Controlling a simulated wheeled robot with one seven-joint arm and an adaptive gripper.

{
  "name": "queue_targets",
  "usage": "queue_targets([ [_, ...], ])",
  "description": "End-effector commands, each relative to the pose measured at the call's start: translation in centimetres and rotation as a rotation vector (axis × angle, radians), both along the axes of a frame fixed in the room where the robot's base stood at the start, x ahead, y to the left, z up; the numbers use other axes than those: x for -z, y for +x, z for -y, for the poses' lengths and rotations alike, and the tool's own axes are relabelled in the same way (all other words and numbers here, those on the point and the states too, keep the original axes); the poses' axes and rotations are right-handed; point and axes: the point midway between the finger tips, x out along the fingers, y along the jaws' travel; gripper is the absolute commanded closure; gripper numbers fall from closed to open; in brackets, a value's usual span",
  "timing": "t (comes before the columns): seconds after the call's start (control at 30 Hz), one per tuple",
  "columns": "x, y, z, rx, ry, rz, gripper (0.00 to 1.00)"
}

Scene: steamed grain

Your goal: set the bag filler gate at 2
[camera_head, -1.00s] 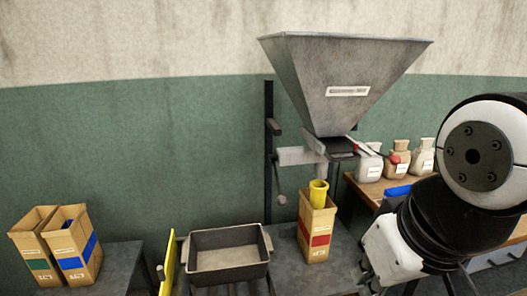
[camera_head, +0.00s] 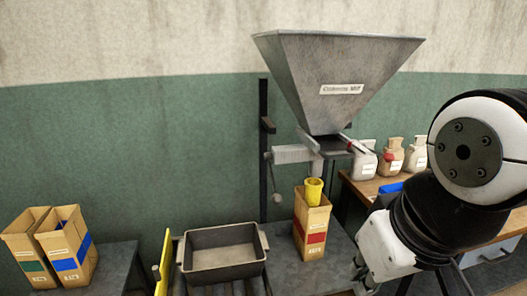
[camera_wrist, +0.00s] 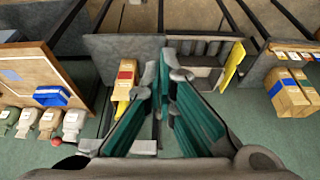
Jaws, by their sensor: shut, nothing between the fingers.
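The bag filler is a grey metal hopper (camera_head: 338,75) on a dark post. A slide gate with a red knob (camera_head: 388,157) sits under its outlet; I cannot read the gate's setting. The red knob also shows at the lower left of the wrist view (camera_wrist: 57,141). A brown bag with a red band (camera_head: 312,228) stands upright below the outlet, with a yellow cup-like piece (camera_head: 314,190) in its top. My gripper (camera_wrist: 164,72) has teal-padded fingers, shut and empty, beside the bag in the wrist view and apart from the knob. In the head view its fingers cannot be made out.
A grey open pan (camera_head: 223,265) stands left of the bag. A yellow panel (camera_head: 164,262) is beside it. Two open bags (camera_head: 66,248) stand on the left table. Several small sacks (camera_head: 390,158) and a blue item (camera_head: 388,190) are on the wooden bench at right.

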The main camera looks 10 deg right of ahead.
Motion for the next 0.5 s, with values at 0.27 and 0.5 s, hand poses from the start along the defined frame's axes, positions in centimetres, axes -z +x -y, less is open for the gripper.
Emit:
queue_targets([
  [0.27,-0.7,2.3,1.1,0.090,-0.005,0.042,0.69],
  [0.5,-2.4,10.5,5.4,0.378,0.026,0.228,0.69],
])
